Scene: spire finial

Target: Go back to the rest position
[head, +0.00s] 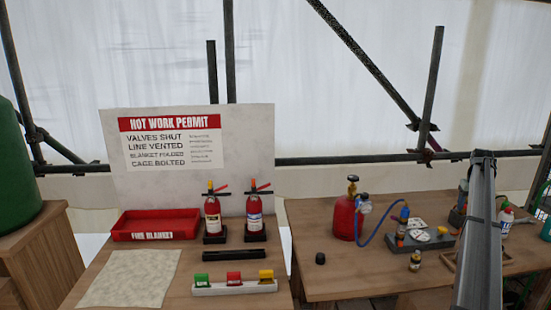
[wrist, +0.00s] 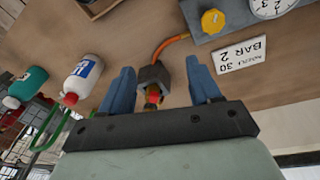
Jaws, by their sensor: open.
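My gripper (wrist: 162,68) shows in the wrist view with its two blue fingers spread apart. A dark block with a red and yellow fitting (wrist: 153,90) appears between the fingers, with clear gaps on both sides. I cannot tell how far it is from the fingertips. An orange hose (wrist: 168,42) runs from this block towards a grey panel (wrist: 230,26) with a yellow knob (wrist: 213,21) and a dial. My gripper cannot be made out in the head view. No marker for a rest position shows.
The right bench (head: 320,275) carries a red cylinder (head: 345,218) with a blue hose. The left bench holds a red tray (head: 156,225), two extinguishers (head: 212,215) and a coloured block rack (head: 235,287). A white bottle (wrist: 83,78) stands near my gripper's left finger.

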